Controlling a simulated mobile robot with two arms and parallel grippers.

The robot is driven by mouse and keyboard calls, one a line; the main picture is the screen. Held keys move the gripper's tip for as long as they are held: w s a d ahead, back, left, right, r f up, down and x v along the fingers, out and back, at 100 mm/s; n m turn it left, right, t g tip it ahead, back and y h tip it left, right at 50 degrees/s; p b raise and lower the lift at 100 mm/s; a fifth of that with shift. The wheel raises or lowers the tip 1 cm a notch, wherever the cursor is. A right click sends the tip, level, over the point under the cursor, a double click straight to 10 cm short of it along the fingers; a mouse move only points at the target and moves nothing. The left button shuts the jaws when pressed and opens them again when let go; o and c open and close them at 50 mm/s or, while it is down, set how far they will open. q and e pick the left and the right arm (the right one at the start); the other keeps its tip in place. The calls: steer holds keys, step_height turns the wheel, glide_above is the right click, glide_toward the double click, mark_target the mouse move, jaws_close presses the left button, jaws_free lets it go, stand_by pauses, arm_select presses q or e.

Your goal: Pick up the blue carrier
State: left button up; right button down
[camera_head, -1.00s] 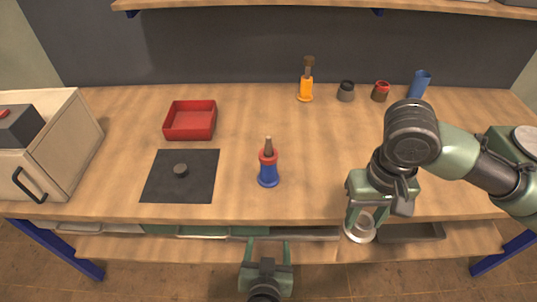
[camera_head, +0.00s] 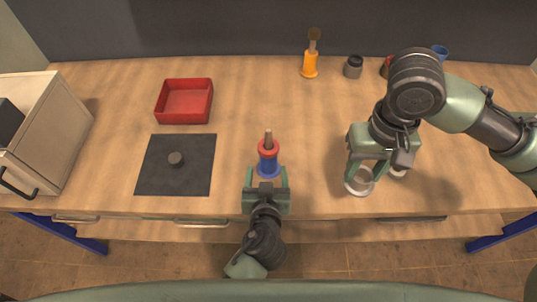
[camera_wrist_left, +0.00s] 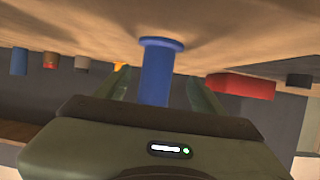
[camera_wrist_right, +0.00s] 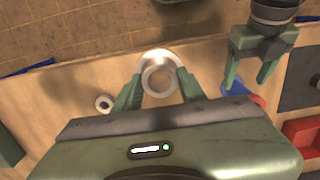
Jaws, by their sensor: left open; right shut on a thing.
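The blue carrier (camera_head: 268,172) stands upright on the table, with a red ring (camera_head: 268,147) and a brown peg above its blue base. My left gripper (camera_head: 267,175) is open, with a finger on each side of the blue base. In the left wrist view the blue carrier (camera_wrist_left: 154,75) shows between the two spread fingers, with gaps beside it. My right gripper (camera_wrist_right: 160,80) is shut on a silver ring (camera_wrist_right: 158,58), right of the carrier. The silver ring also shows in the head view (camera_head: 359,188).
A second, smaller silver ring (camera_wrist_right: 104,103) lies near the held one. A black mat (camera_head: 195,180) with a dark knob and a red tray (camera_head: 184,101) lie left of the carrier. An orange stand (camera_head: 310,66) and a dark jar (camera_head: 353,67) stand behind. A cabinet (camera_head: 62,130) is at left.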

mark_target(268, 167)
arm_select(q)
steer(key=shift+w, duration=0.5)
steer(key=p+x, duration=0.1)
steer(key=x, duration=0.2)
steer(key=shift+s+d+f, duration=0.1)
steer(key=shift+d+f, duration=0.05)
steer(key=shift+d, duration=0.05)
steer(key=shift+w+f, duration=0.25)
steer(key=shift+w, duration=0.1)
steer(key=shift+c, duration=0.3)
steer(key=shift+s+r, duration=0.1)
steer(key=c, duration=0.6)
jaws_close()
steer(key=shift+r, duration=0.1)
